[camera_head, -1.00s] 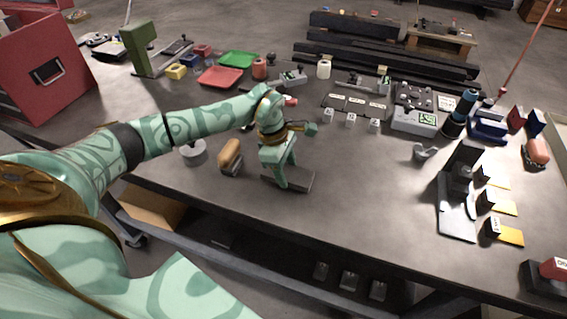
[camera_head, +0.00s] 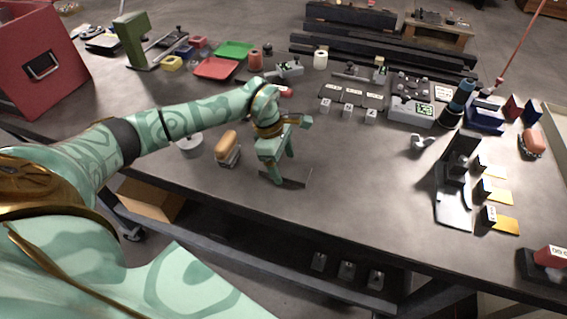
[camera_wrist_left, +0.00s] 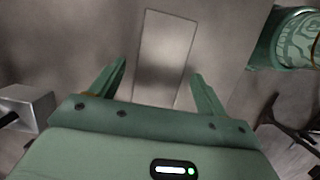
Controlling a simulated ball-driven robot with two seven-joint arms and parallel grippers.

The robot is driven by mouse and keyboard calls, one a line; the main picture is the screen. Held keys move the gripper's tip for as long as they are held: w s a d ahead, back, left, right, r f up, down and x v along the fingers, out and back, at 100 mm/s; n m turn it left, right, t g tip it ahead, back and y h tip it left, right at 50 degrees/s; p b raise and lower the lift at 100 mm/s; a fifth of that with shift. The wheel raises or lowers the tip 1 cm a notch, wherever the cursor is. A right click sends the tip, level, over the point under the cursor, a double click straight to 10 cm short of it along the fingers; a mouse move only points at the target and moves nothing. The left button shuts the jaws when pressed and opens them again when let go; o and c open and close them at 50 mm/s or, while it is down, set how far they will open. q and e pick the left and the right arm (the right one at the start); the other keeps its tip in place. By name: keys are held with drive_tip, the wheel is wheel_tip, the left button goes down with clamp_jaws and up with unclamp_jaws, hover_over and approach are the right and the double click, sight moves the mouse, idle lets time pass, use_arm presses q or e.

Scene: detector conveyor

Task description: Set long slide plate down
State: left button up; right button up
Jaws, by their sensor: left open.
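The long slide plate (camera_head: 298,178) is a thin, flat, grey rectangle near the front edge of the table. It lies below my left gripper (camera_head: 284,168), whose fingers partly hide it in the head view. In the left wrist view the plate (camera_wrist_left: 164,45) runs lengthwise away from the gripper (camera_wrist_left: 160,72). The two fingers there stand wide apart, one to each side of the plate, with a visible gap on both sides. My left gripper is open and holds nothing. My right gripper is in neither view.
A tan-handled block (camera_head: 228,147) and a pale round dish (camera_head: 190,146) stand left of the gripper. A black stand (camera_head: 457,165) and yellow-based blocks are to the right. Small labelled cubes (camera_head: 347,110) lie behind. The table between plate and stand is clear.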

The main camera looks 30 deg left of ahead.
use_arm(q)
drive_tip(key=v, duration=1.1)
drive_tip(key=shift+p, duration=0.4)
drive_tip(key=shift+d, duration=0.15)
